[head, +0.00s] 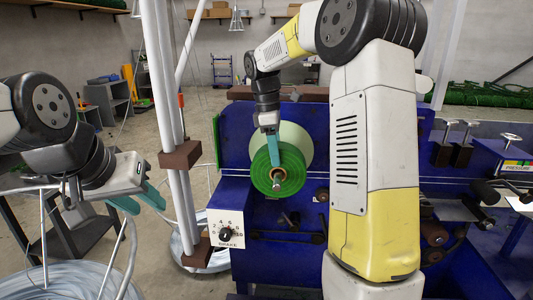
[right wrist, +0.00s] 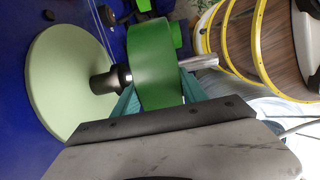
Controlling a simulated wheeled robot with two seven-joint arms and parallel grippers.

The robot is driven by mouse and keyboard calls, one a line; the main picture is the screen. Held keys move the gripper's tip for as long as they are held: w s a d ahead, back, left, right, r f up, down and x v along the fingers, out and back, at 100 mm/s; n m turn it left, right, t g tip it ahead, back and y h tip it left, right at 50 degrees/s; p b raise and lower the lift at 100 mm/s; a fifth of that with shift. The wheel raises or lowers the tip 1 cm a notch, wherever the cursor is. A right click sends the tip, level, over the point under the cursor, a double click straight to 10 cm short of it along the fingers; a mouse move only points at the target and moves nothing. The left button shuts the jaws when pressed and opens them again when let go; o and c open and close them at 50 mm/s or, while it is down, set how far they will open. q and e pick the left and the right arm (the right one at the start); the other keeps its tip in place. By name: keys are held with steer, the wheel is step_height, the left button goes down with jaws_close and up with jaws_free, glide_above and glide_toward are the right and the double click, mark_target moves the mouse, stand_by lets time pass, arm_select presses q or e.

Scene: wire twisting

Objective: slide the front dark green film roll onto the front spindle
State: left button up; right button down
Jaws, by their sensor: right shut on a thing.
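The green film roll (head: 290,180) is in front of a pale green disc (head: 303,136) on the blue machine. My right gripper (head: 274,152) is shut on this roll, which shows between its teal fingers in the right wrist view (right wrist: 155,65). The metal spindle tip (head: 278,187) shows at the roll's centre. In the right wrist view the silver spindle end (right wrist: 205,62) sticks out on the roll's outer side. A black hub (right wrist: 105,82) lies between roll and disc, so the roll is apart from the disc. My left gripper (head: 138,200) is open and empty at the left.
A brake dial box (head: 226,231) juts out below left of the roll. White upright poles (head: 165,90) with brown blocks stand between my left gripper and the machine. Wire coils (head: 60,282) lie at the lower left. Another green piece (right wrist: 176,34) shows behind the roll.

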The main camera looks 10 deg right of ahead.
steer(key=shift+w+d, duration=0.25)
steer(key=shift+w, duration=0.55)
steer(key=shift+w+d, duration=0.2)
steer(key=shift+w, duration=0.55)
steer(key=c, duration=0.6)
jaws_free()
steer(key=shift+o, duration=0.2)
